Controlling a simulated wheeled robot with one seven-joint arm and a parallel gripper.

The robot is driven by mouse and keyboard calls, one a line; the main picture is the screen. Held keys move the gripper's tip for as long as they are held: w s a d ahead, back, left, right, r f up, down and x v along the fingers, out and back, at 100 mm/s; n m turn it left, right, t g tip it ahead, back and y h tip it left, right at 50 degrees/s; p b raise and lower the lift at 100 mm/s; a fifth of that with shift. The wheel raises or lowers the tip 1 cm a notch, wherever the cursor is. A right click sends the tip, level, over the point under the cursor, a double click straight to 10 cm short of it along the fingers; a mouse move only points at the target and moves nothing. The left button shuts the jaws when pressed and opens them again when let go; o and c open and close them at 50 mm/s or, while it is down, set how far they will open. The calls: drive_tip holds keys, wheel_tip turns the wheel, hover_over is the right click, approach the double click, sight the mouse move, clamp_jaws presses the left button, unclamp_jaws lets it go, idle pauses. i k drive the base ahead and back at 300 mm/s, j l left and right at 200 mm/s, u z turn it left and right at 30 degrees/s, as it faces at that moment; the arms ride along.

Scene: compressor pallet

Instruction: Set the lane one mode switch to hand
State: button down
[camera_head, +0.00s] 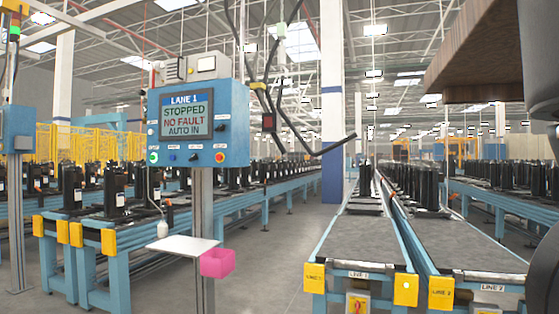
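The blue lane one control panel (238,130) stands on a grey post left of the middle. Its screen (186,115) reads "LANE 1, STOPPED, NO FAULT, AUTO IN". Along its bottom edge are a green button (153,156), a small blue control (172,157), a dark knob (195,157) and a red button (220,157). Another dark knob (223,117) sits right of the screen. The labels are too small to read, so I cannot tell which knob is the mode switch or where it points. My gripper's fingers are not in view.
A white shelf (180,245) and a pink bin (217,263) project below the panel. Conveyors marked Lane 1 (355,245) and Lane 2 (450,240) run away at right. A large brown block (490,45) fills the upper right. Grey floor (265,275) shows between panel and conveyors.

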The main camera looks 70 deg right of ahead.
sight(194, 157)
drive_tip(key=i+l+z, duration=0.2)
drive_tip(key=l+z, duration=0.25)
drive_tip(key=i+l+z, duration=0.3)
drive_tip(key=z, duration=0.15)
drive_tip(key=i+l, duration=0.45)
drive_tip(key=z, duration=0.05)
